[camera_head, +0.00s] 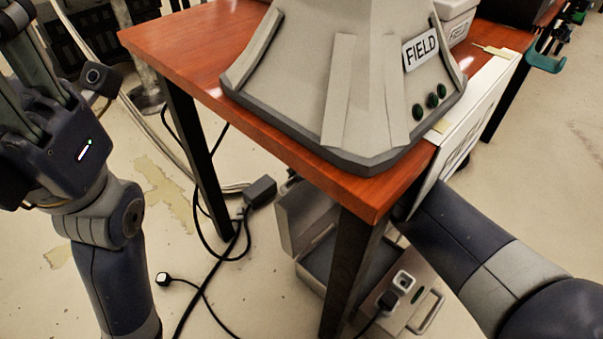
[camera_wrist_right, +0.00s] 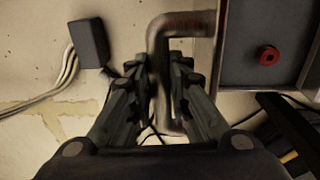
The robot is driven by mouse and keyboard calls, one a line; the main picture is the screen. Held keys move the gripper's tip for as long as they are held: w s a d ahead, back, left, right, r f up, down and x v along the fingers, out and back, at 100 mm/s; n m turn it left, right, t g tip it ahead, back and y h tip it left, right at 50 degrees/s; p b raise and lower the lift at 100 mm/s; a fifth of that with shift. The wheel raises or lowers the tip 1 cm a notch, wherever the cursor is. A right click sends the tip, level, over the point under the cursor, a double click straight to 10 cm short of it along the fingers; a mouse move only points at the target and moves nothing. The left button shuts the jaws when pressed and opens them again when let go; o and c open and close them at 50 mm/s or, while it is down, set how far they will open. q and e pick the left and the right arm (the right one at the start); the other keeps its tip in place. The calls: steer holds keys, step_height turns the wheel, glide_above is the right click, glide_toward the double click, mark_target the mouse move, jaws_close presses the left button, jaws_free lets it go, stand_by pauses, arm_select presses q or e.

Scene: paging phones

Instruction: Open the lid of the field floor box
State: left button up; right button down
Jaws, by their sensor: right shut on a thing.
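The grey floor box (camera_head: 417,312) sits on the floor under the table in the head view, partly hidden by a table leg. Its lid (camera_head: 300,215) is raised and tilted up at the left side, with the dark inside partly showing. In the right wrist view, a bent metal handle (camera_wrist_right: 160,45) runs between the fingers of my right gripper (camera_wrist_right: 160,100), which is shut on it. A grey panel with a red round part (camera_wrist_right: 268,55) is beside the handle. In the head view, my right gripper is hidden below the table. My left gripper (camera_head: 25,60) is raised at the upper left, its fingertips partly cut off.
A wooden table (camera_head: 190,45) stands over the box, carrying a large grey phone unit marked FIELD (camera_head: 345,75). A white panel (camera_head: 470,130) hangs at its right edge. Black cables and an adapter (camera_head: 260,191) lie left of the box. Floor at the right is clear.

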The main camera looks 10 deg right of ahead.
steer(key=shift+w+a+r, duration=0.1)
steer(key=shift+w+a, duration=0.2)
steer(key=c, duration=1.5)
jaws_free()
steer(key=shift+r, duration=0.45)
steer(key=r, duration=1.1)
steer(key=shift+s+d, duration=0.35)
steer(key=shift+s, duration=0.05)
steer(key=shift+f, duration=0.1)
